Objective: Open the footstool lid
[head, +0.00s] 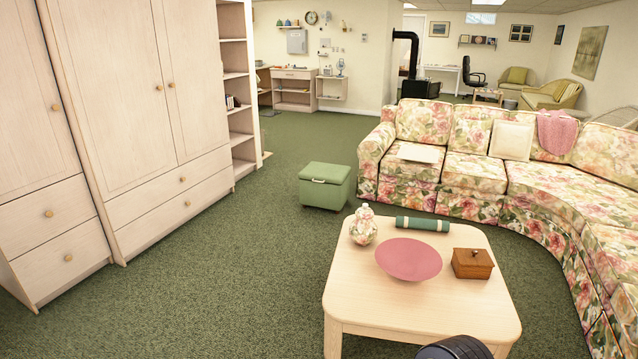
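The green footstool (325,192) stands on the carpet in the middle of the head view, left of the floral sofa and beyond the coffee table. Its lid (326,173) lies flat and closed on top. A small light tab shows at the lid's front edge. Neither of my grippers shows in the head view. A dark rounded part at the bottom edge, in front of the coffee table, may be mine.
A pale coffee table (440,312) holds a vase (363,226), a pink plate (408,258), a green roll (422,224) and a wooden box (472,263). The floral sofa (405,190) curves along the right. Wardrobes (130,100) line the left. Open carpet (240,270) lies between.

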